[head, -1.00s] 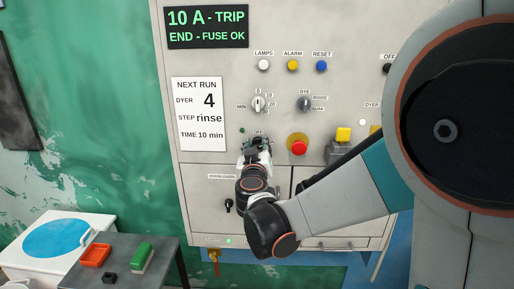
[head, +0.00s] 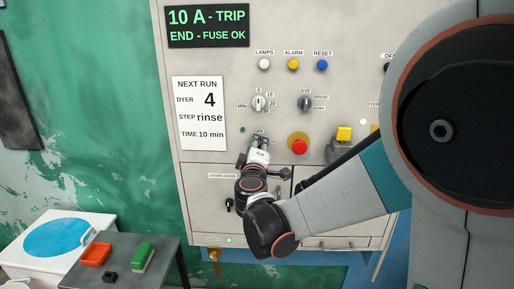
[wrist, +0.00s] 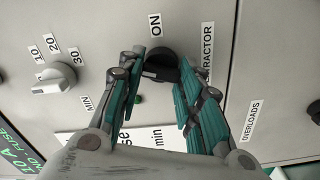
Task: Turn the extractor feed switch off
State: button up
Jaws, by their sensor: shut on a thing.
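The extractor switch is a black rotary knob (wrist: 160,64) on the grey panel, seen between my fingertips in the wrist view. An ON label (wrist: 155,25) is above it there, and a partly covered label ending in "TRACTOR" (wrist: 207,52) is to its right. My gripper (wrist: 158,72) is shut on the knob, with teal fingers on both sides of it. In the head view my gripper (head: 261,141) is against the panel and hides the knob. The knob's pointer direction is not clear.
A timer knob (head: 259,103) and a dye selector (head: 305,103) are above my gripper. A red push button (head: 299,147) is close to its right. An overloads switch (head: 229,205) is lower left. A grey table (head: 120,265) with small items is lower left.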

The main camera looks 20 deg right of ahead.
jog(key=shift+n, duration=2)
jog(key=shift+f, duration=0.1)
jog(key=o, duration=1.1)
jog(key=shift+a, duration=0.1)
jog(key=shift+c, duration=0.2)
jog(key=v, duration=0.7)
jog(key=shift+s, duration=0.25)
